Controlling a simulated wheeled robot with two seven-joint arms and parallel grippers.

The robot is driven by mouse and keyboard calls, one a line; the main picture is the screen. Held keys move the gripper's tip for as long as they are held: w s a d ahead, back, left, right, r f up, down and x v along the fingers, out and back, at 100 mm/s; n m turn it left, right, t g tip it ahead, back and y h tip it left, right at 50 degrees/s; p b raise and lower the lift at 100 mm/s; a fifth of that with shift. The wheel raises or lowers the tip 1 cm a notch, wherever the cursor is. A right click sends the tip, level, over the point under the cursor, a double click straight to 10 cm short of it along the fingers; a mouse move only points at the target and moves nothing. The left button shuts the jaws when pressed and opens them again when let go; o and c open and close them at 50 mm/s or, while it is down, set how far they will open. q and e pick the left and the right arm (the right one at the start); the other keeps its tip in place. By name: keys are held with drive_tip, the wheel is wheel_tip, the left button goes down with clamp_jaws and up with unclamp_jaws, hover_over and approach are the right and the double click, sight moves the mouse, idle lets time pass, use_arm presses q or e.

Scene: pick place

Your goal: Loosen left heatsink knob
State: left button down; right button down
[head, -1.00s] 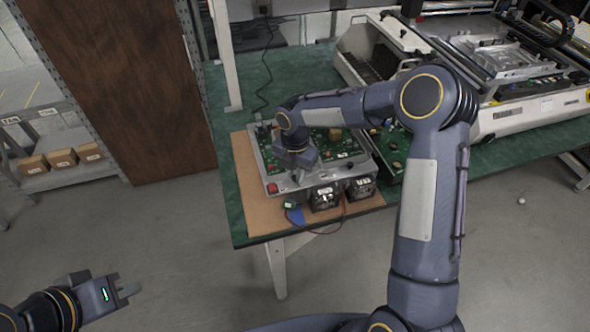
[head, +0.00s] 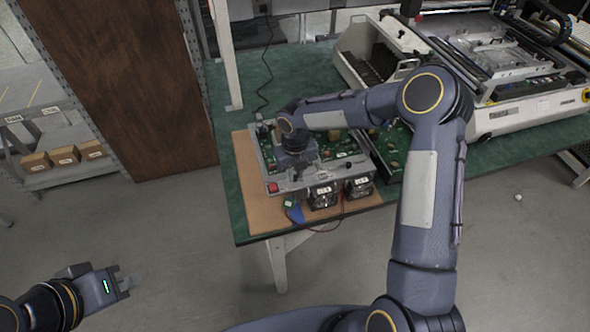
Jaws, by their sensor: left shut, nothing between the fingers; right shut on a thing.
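A grey chassis (head: 352,165) with green circuit boards sits on a brown mat at the near left of the green bench. Two black heatsink or fan blocks are at its front edge, the left one (head: 322,195) and the right one (head: 359,187). My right gripper (head: 297,176) points down at the left front of the chassis, just behind the left block. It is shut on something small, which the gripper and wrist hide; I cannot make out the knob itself. My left gripper (head: 128,283) is shut and empty over the floor at the lower left, away from the bench.
A red switch (head: 272,188) and a green-and-blue part with a thin cable lie at the chassis front left. A large white machine (head: 500,75) stands at the bench's back right. A shelf with small boxes (head: 63,156) is at left.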

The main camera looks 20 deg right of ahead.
sight(295, 177)
drive_tip(key=shift+n, duration=0.8)
drive_tip(key=shift+f, duration=0.1)
drive_tip(key=c, duration=1.4)
unclamp_jaws()
drive_tip(key=shift+o, duration=0.2)
drive_tip(key=shift+r+b, duration=0.3)
drive_tip(key=shift+r, duration=3.65)
drive_tip(key=shift+r, duration=0.1)
